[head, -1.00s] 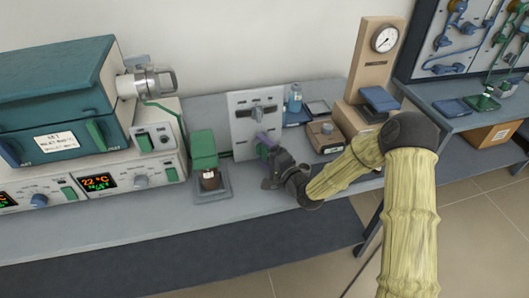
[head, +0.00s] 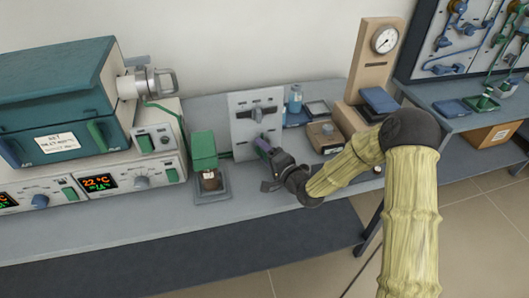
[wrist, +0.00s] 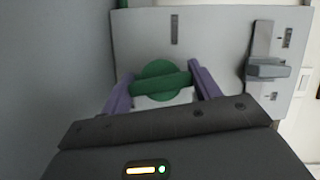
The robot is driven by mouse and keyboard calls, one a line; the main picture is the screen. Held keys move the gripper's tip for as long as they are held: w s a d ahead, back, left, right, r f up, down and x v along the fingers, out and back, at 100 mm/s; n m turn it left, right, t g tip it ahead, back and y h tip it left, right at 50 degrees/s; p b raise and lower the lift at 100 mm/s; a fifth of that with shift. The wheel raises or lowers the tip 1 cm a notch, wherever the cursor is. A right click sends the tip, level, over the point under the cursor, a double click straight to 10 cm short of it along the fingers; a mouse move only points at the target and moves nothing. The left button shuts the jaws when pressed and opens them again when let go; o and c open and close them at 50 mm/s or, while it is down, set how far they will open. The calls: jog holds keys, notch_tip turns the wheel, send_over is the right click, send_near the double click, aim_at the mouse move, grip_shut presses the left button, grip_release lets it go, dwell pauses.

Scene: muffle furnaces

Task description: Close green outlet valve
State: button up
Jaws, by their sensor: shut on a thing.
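The green outlet valve (wrist: 161,80) is on a light grey panel (wrist: 215,45). In the wrist view it shows a round green body with a bar handle crossing it. My gripper (wrist: 163,88) has its two purple fingers at either end of that bar and is shut on it. In the head view my gripper (head: 264,150) reaches the lower part of the upright panel (head: 243,104). There its fingers and dark body hide most of the green valve.
A dark lever (head: 257,113) sits on the panel above my gripper. A green-topped device (head: 204,152) stands left of it. A blue bottle (head: 295,99) and a brown box (head: 324,136) stand to the right. The front bench strip is clear.

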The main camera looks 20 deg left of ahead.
jog(key=n+h, duration=0.1)
jog(key=n, duration=0.2)
jog(key=shift+n+h, duration=0.3)
jog(key=shift+h, duration=0.1)
jog(key=n+h+b, duration=0.1)
jog(key=n, duration=0.1)
jog(key=shift+s+f+n+h, duration=0.1)
jog(key=shift+f+n+h, duration=0.05)
jog(key=shift+n+h, duration=0.2)
jog(key=n+h+b, duration=0.2)
jog(key=n, duration=0.1)
jog(key=shift+t, duration=0.3)
jog(key=shift+n+t+h+b, duration=0.3)
jog(key=shift+n+h+b, duration=0.3)
jog(key=shift+n, duration=0.45)
jog(key=o, duration=1)
